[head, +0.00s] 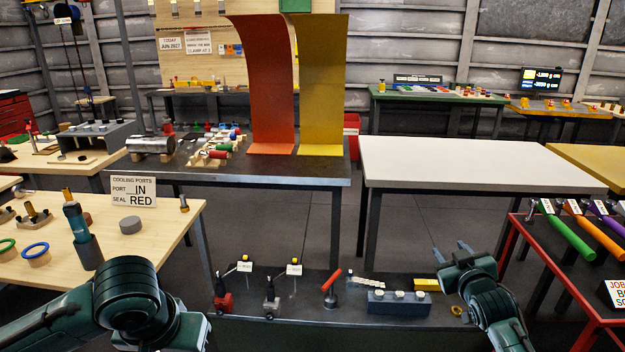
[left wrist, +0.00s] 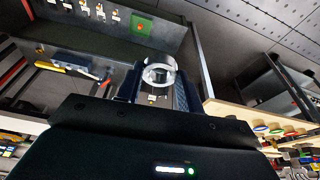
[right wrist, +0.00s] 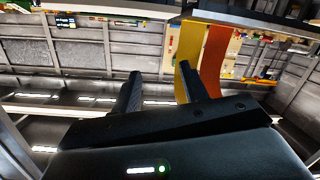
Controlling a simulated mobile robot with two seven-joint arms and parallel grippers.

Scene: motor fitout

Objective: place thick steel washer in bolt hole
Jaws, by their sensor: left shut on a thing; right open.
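A shiny silver ring (left wrist: 159,73), which looks like the thick steel washer, is between the fingers of my left gripper (left wrist: 157,92) in the left wrist view. The left gripper is shut on it. In the head view my left arm shows at lower left, but its gripper and the ring cannot be made out. My right gripper (head: 450,248) is open and empty above the low dark bench, and its two spread fingers also show in the right wrist view (right wrist: 160,88). I cannot pick out the bolt hole in any view.
A low dark bench (head: 330,312) with small tools and a blue-grey block (head: 398,303) lies ahead. A wooden table (head: 165,225) with rings and a sign is at left. A white table (head: 480,165) is bare. A red-framed table (head: 560,265) stands at right.

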